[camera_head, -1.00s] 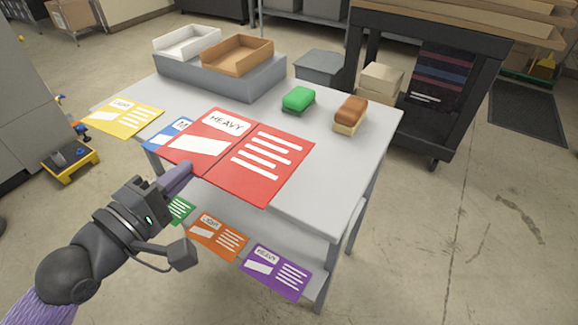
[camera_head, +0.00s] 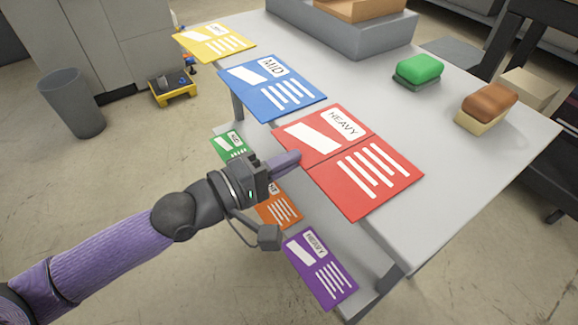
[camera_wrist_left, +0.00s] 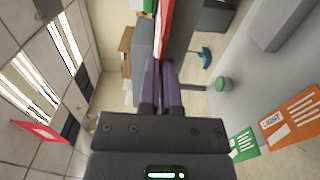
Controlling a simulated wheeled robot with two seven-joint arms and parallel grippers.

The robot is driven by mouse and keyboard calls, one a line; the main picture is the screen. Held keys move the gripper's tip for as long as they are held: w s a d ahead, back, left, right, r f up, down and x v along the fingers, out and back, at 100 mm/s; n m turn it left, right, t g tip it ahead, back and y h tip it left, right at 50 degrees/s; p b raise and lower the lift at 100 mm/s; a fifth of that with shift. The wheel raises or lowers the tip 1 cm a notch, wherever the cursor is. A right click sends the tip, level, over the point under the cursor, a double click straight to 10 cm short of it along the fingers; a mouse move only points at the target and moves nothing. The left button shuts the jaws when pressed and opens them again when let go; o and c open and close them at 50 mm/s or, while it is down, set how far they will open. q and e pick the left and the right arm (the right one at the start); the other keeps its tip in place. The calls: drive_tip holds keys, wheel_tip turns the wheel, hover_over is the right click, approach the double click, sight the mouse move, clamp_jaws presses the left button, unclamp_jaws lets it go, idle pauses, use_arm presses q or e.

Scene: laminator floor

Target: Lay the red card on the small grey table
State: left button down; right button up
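The red card (camera_head: 345,160), marked HEAVY with white bars, is over the front edge of the large grey-topped table (camera_head: 435,205), its near part jutting past the edge. My left gripper (camera_head: 290,160) holds the card's near-left edge. In the left wrist view the fingers (camera_wrist_left: 163,85) are close together on the red card (camera_wrist_left: 168,25), seen nearly edge-on. I cannot tell whether the card touches the tabletop. A smaller grey surface (camera_head: 455,52) shows behind the table, partly hidden; I cannot tell what it is. My right gripper is out of view.
Blue (camera_head: 270,88) and yellow (camera_head: 215,42) cards lie left on the tabletop. Green (camera_head: 418,70) and brown (camera_head: 487,103) blocks stand right. Green, orange and purple (camera_head: 320,270) cards lie on the lower shelf. A bin (camera_head: 72,103) stands on the left floor.

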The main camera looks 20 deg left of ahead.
use_arm(q)
drive_tip(key=shift+f, duration=0.1)
drive_tip(key=c, duration=0.8)
unclamp_jaws()
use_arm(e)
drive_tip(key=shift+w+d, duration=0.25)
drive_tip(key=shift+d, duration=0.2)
